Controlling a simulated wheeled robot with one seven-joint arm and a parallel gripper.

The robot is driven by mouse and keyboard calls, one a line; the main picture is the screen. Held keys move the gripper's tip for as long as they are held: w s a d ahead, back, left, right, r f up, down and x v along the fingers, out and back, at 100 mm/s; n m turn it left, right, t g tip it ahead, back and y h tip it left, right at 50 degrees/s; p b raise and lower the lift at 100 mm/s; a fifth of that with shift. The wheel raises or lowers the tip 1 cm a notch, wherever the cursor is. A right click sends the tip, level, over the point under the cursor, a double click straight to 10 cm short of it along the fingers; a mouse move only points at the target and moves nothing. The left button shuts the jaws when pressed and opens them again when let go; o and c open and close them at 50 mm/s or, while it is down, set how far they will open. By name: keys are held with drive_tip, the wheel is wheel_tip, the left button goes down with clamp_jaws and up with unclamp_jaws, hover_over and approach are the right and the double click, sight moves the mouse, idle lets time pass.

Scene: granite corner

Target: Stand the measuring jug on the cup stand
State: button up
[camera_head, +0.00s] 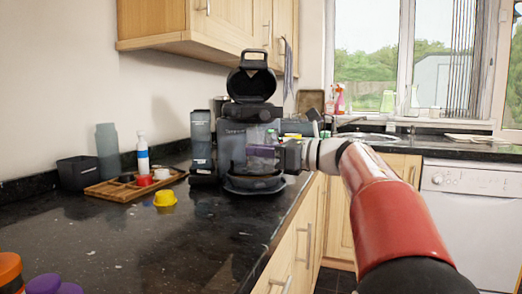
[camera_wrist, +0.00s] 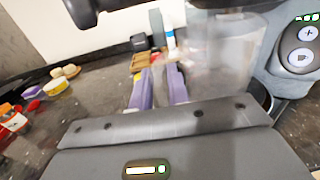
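The measuring jug (camera_head: 260,151) is clear and see-through. It is upright in front of the coffee machine, above the dark round cup stand (camera_head: 254,184); I cannot tell for sure whether its base touches the stand. It also shows blurred in the wrist view (camera_wrist: 217,62), right beside my right finger. My gripper (camera_wrist: 160,82) has two purple fingers that stand apart, with bare counter showing between them and nothing seen in their grasp. In the head view my gripper (camera_head: 263,158) reaches in from the right, overlapping the jug.
The coffee machine (camera_head: 238,138) has its lid up, close to my gripper. A wooden tray (camera_head: 128,187) with a white bottle (camera_head: 142,153) and red cup lies left.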

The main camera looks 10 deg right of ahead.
drive_tip(key=shift+o, duration=1.1)
drive_tip(key=shift+w+d+f, duration=0.2)
drive_tip(key=shift+w+f, duration=0.05)
drive_tip(key=shift+w, duration=0.1)
drive_tip(key=shift+o, duration=0.7)
drive_tip(key=shift+s+r, duration=0.1)
drive_tip(key=b+v, duration=0.2)
drive_tip(key=v, duration=1)
drive_tip(key=shift+s+a+r, duration=0.1)
